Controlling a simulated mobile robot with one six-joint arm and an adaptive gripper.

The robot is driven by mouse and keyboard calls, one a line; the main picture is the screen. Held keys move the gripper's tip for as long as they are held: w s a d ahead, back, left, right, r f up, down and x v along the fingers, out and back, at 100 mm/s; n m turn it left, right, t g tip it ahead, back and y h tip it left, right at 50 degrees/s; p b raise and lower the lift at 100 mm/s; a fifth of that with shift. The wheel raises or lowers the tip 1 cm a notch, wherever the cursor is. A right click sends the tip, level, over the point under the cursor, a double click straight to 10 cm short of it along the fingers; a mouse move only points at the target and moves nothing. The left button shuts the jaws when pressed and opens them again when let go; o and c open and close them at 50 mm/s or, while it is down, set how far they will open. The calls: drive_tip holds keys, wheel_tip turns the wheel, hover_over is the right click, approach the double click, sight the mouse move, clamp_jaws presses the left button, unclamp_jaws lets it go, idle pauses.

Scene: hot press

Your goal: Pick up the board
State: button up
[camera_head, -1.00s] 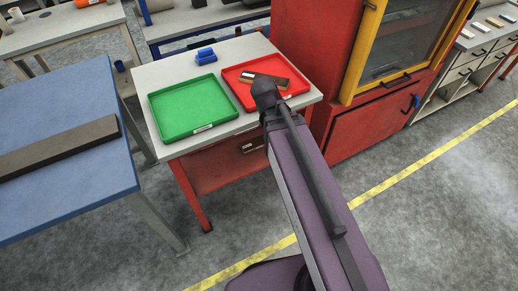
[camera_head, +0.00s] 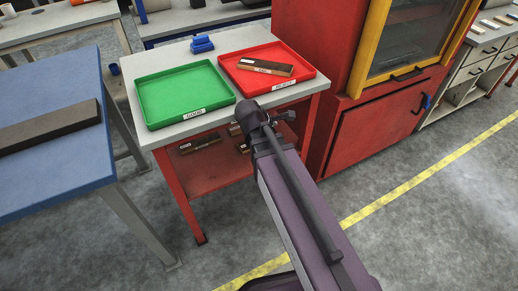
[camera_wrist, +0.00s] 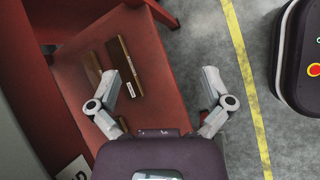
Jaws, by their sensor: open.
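Several brown boards are in view. One board (camera_head: 265,67) with a white label lies in the red tray on the table. Others lie on the red lower shelf, including a board at the left (camera_head: 200,143) and one partly hidden behind my wrist (camera_head: 235,129). In the wrist view a labelled board (camera_wrist: 124,66) lies on the red shelf, left of the space between my fingers, with another board (camera_wrist: 92,66) beside it. My gripper (camera_wrist: 160,74) is open and empty, its left finger close to the labelled board in the picture. In the head view my wrist hides part of the shelf.
A green tray labelled GOOD (camera_head: 150,122) and the red tray (camera_head: 311,74) stand on the tabletop above the shelf. A blue object (camera_head: 202,44) sits behind them. A red press cabinet (camera_head: 375,125) stands at right, a blue table (camera_head: 60,180) at left. The floor in front is clear.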

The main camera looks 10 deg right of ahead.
drive_tip(key=w+a+f+n+t+h+b, duration=0.1)
drive_tip(key=w+f+n+b, duration=0.15)
drive_tip(key=f+b, duration=0.35)
drive_tip(key=w+a+f+n+h+b, duration=0.1)
drive_tip(key=w+a+f+n+b, duration=0.15)
drive_tip(key=f+b, duration=0.35)
drive_tip(key=w+a+f+h+b, duration=0.1)
drive_tip(key=w+a+f+b, duration=0.1)
drive_tip(key=a+b, duration=0.1)
drive_tip(key=w+a+f+h+b, duration=0.1)
drive_tip(key=w+a+f+b, duration=0.1)
drive_tip(key=w+a+b, duration=0.1)
drive_tip(key=w+a+f+b, duration=0.2)
drive_tip(key=a+b, duration=0.1)
drive_tip(key=b, duration=0.1)
drive_tip(key=shift+w+a+h+b, duration=0.1)
drive_tip(key=shift+w+h+b, duration=0.25)
drive_tip(key=shift+w+h, duration=0.05)
drive_tip(key=h+b, duration=0.1)
drive_tip(key=b, duration=0.3)
approach(239, 151)
drive_tip(key=d+r, duration=0.2)
drive_tip(key=shift+w+r, duration=0.1)
drive_tip(key=shift+r, duration=0.3)
drive_tip(key=shift+w+a+h, duration=0.1)
drive_tip(key=shift+a+h, duration=0.2)
drive_tip(key=shift+a, duration=0.05)
